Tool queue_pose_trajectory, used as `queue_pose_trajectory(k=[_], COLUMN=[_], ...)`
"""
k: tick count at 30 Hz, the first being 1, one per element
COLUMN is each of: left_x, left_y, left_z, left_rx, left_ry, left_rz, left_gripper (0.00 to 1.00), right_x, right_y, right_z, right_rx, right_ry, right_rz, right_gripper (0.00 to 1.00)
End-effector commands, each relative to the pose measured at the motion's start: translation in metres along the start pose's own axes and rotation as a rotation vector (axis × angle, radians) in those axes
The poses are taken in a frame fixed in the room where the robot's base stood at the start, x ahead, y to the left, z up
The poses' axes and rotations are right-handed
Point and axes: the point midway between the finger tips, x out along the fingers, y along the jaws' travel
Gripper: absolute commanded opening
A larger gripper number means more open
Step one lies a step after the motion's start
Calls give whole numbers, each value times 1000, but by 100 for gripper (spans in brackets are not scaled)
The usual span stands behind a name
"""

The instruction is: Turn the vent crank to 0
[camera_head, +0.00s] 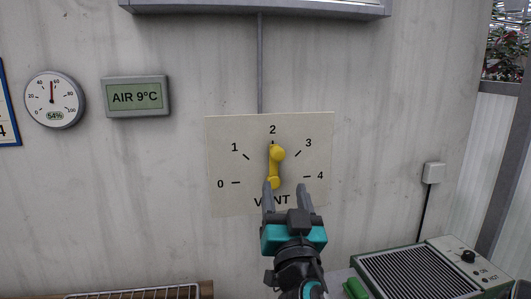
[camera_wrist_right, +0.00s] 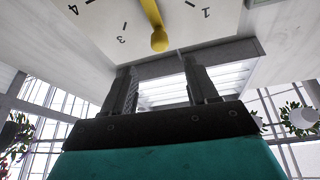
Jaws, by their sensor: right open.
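The yellow vent crank (camera_head: 275,165) is on a cream dial plate (camera_head: 232,141) on the wall, marked 0 to 4 above the word VENT. The crank stands upright, its knob end up near the 2. In the right wrist view, the crank (camera_wrist_right: 153,20) hangs at the top of the picture, with the dial marks around it. My right gripper (camera_head: 293,187) is open and empty, in front of the lower part of the plate. Its fingers also show in the wrist view (camera_wrist_right: 160,88), spread apart and clear of the knob. My left gripper is not in view.
A round gauge (camera_head: 54,99) and an AIR 9°C display (camera_head: 136,96) are on the wall at left. A heater-like box (camera_head: 420,271) with a black knob stands low at right, beside a green object (camera_head: 355,288). A wire rack (camera_head: 135,292) is at lower left.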

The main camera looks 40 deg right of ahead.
Motion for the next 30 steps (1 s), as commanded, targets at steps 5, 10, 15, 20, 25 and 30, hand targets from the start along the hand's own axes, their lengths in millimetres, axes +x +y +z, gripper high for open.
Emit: queue_pose_trajectory(k=[5, 10, 15, 20, 25, 30], left_x=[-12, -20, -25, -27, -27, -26], left_y=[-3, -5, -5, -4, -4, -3], left_z=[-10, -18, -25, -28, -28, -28], left_rx=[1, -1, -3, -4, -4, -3], left_ry=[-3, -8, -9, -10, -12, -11], left_rz=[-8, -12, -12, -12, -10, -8], left_gripper=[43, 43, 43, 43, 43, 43], right_x=[37, 73, 100, 114, 118, 118], right_y=[-2, 0, -1, -1, 0, 0], right_z=[-6, -5, -3, -1, 1, 1], right_rx=[-5, -6, -4, -2, -2, -2], right_ry=[3, 1, 0, -1, -3, -3], right_rz=[-3, 0, -1, -2, -1, -1], right_gripper=[58, 58, 58, 58, 58, 58])
